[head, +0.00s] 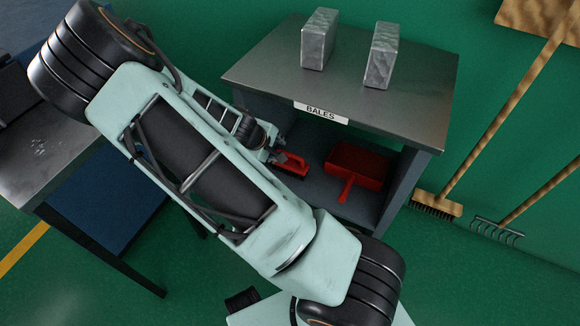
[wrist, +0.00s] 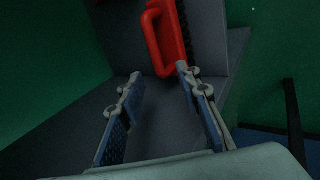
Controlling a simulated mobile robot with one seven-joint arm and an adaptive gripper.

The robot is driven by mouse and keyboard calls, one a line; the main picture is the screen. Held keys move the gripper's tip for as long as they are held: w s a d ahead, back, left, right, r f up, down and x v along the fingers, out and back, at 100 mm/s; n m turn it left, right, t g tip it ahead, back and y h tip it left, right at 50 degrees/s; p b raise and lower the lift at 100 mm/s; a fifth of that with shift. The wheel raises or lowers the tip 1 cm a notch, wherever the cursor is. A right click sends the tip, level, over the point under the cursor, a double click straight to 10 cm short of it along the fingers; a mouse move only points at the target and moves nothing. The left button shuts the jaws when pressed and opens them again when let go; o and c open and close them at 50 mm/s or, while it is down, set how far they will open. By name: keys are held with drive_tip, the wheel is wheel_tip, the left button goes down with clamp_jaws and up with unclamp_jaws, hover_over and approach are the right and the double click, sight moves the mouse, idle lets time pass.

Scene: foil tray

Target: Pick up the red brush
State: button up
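The red brush (head: 293,162) with dark bristles lies on the lower shelf (head: 318,193) of the metal table, at its left side in the head view. In the wrist view, the brush (wrist: 173,45) shows its red looped handle at the top, with bristles along its right side. My gripper (head: 279,156) is at the brush's left end in the head view, partly hidden by my arm. In the wrist view, my gripper (wrist: 158,73) is open, with its two blue-padded fingers apart. The handle's near end lies just beyond the fingertips, roughly between them. I cannot tell whether they touch.
A red dustpan (head: 357,168) lies right of the brush on the same shelf. The tabletop (head: 340,90) overhangs the shelf and bears two grey wrapped blocks (head: 319,40) and a BALES label (head: 321,112). A broom (head: 437,205) and a rake (head: 497,229) stand at the right wall.

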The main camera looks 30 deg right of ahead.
sight(290, 162)
drive_tip(key=b+x, duration=0.1)
drive_tip(key=x, duration=0.2)
drive_tip(key=b+x, duration=0.1)
drive_tip(key=x, duration=0.1)
drive_tip(key=shift+s+d+f, duration=0.1)
drive_tip(key=shift+d+f, duration=0.15)
drive_tip(key=shift+d, duration=0.2)
drive_tip(key=shift+c, duration=0.2)
clamp_jaws()
drive_tip(key=shift+r, duration=0.1)
